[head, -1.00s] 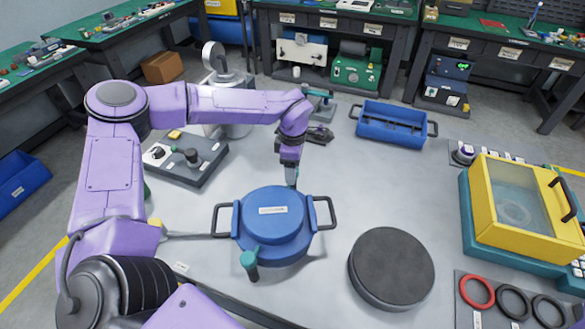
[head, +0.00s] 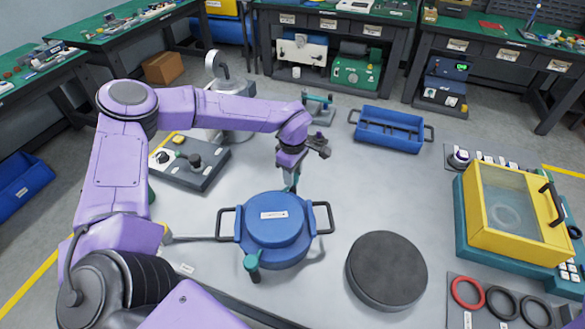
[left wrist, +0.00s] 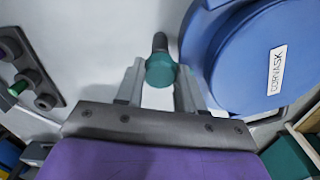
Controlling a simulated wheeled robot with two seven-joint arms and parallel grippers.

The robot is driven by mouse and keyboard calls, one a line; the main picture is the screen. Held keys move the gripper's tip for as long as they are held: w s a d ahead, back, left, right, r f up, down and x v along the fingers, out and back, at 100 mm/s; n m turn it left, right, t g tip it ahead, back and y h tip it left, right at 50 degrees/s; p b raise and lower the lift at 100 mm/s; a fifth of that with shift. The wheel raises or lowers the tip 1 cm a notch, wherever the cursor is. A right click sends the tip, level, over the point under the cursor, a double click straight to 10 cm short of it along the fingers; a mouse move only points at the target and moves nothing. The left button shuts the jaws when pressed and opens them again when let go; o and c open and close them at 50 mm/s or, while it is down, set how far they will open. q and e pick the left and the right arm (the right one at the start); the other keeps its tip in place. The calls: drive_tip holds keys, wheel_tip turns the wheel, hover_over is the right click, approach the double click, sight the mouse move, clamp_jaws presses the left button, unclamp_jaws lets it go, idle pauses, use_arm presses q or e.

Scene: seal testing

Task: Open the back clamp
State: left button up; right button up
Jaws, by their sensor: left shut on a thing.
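The blue round vessel (head: 272,222) with a lidded top, a white label and two dark side handles stands on the grey table; it also shows in the left wrist view (left wrist: 240,70). The back clamp (left wrist: 160,70) has a teal knob on a dark lever and sits beside the vessel's rear edge. My left gripper (left wrist: 160,88) is shut on the teal knob, one finger on each side. In the head view my left gripper (head: 291,180) mostly hides this clamp. The front clamp (head: 251,262), also teal-knobbed, stands upright at the vessel's near side. My right gripper is not in view.
A dark round disc (head: 386,270) lies right of the vessel. A yellow box with a clear lid (head: 510,205) stands at the right, with several rings near it. A control box (head: 190,163) is at the left, a blue tray (head: 390,130) at the back.

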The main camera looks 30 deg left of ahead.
use_arm(q)
drive_tip(key=m+p, duration=0.3)
drive_tip(key=shift+r+m, duration=0.15)
drive_tip(key=shift+m, duration=0.25)
drive_tip(key=m+p, duration=0.1)
drive_tip(key=m, duration=0.1)
drive_tip(key=shift+m+p, duration=0.3)
drive_tip(key=m+p, duration=0.2)
drive_tip(key=m, duration=0.2)
drive_tip(key=shift+f+m, duration=0.2)
drive_tip(key=shift+m, duration=0.6)
drive_tip(key=o, duration=1)
drive_tip(key=shift+c, duration=0.2)
